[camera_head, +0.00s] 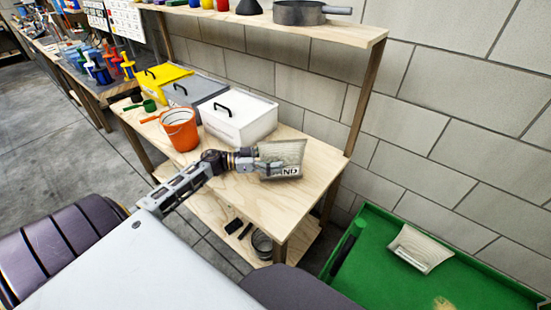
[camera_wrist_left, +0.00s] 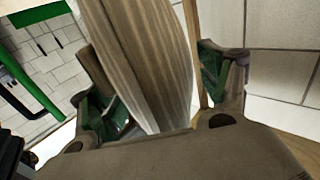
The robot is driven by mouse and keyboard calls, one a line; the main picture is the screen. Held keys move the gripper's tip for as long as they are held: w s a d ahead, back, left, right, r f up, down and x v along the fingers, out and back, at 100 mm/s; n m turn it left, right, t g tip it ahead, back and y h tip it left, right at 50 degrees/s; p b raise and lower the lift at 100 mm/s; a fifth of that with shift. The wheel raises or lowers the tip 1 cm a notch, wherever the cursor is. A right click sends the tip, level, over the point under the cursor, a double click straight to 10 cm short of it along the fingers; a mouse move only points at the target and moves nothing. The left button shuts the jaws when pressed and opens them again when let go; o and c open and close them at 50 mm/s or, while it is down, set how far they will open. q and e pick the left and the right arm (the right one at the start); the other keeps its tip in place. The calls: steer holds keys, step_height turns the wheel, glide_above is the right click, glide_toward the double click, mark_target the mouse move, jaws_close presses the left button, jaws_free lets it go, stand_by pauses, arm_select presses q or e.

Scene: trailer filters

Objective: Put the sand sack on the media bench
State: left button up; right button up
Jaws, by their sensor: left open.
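The sand sack (camera_head: 287,152) is a pale beige sack with a dark-lettered label, of which "ND" shows. It is at the right part of the wooden media bench (camera_head: 313,188), and appears to rest on its top. My left gripper (camera_head: 268,167) is at the sack's left side. In the left wrist view the sack (camera_wrist_left: 150,60) stands between the two open green-padded fingers, with a gap showing by the right finger. The gripper hides part of the sack and label. My right gripper is out of view.
An orange bucket (camera_head: 181,131), a white box (camera_head: 240,119), a grey box (camera_head: 192,91) and a yellow box (camera_head: 163,75) stand left on the bench. A shelf (camera_head: 340,32) with a pan is above. A green tray (camera_head: 473,270) at right holds another pale sack (camera_head: 420,249).

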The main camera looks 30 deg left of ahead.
arm_select(q)
steer(key=shift+s, duration=0.1)
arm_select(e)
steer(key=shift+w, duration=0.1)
arm_select(q)
steer(key=shift+s+a, duration=0.3)
steer(key=shift+a, duration=0.15)
steer(key=shift+s+a+f, duration=0.1)
steer(key=shift+s+a, duration=0.35)
steer(key=shift+a, duration=0.1)
steer(key=v, duration=0.9)
steer(key=shift+s+p, duration=0.2)
steer(key=shift+p, duration=0.15)
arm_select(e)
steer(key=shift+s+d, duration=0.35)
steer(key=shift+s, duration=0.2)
arm_select(q)
steer(key=shift+a, duration=0.1)
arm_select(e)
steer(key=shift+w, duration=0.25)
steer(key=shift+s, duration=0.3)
